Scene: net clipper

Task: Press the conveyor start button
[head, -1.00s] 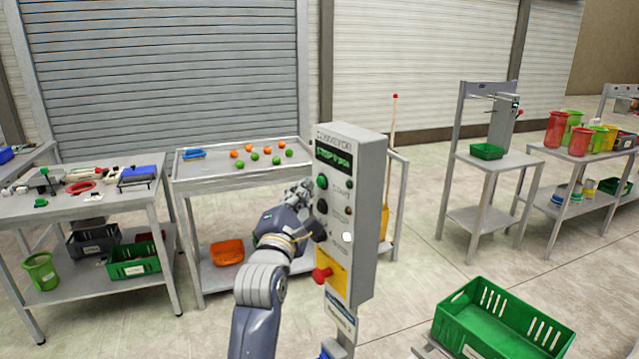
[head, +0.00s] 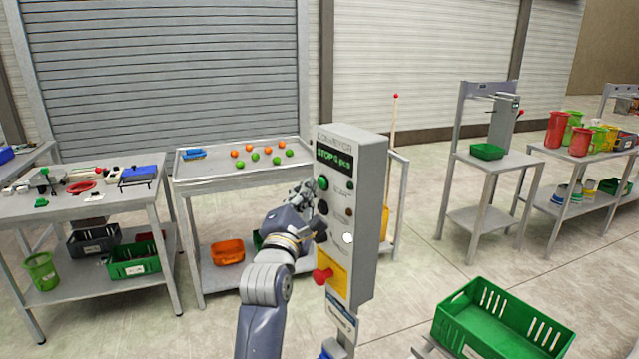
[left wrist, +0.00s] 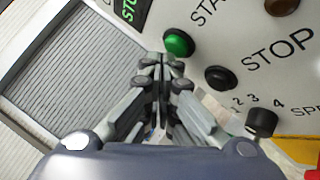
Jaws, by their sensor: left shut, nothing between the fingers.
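The grey conveyor control box (head: 367,230) stands on a post in the middle of the head view. Its display (head: 334,160) reads "STOP" in green, with smaller characters after it. The green start button (head: 322,183) is on the upper part of its face; it also shows in the left wrist view (left wrist: 179,43). The black stop button (left wrist: 218,78) is beside it. My left gripper (head: 303,190) is shut and empty. In the left wrist view its fingertips (left wrist: 162,60) are right by the green button's lower edge; I cannot tell whether they touch it. My right gripper is not in view.
A black speed knob (left wrist: 262,122) and a red emergency button (head: 322,276) on a yellow plate are lower on the box. A table (head: 240,179) with orange and green balls stands behind my left arm. A green crate (head: 505,325) is at front right.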

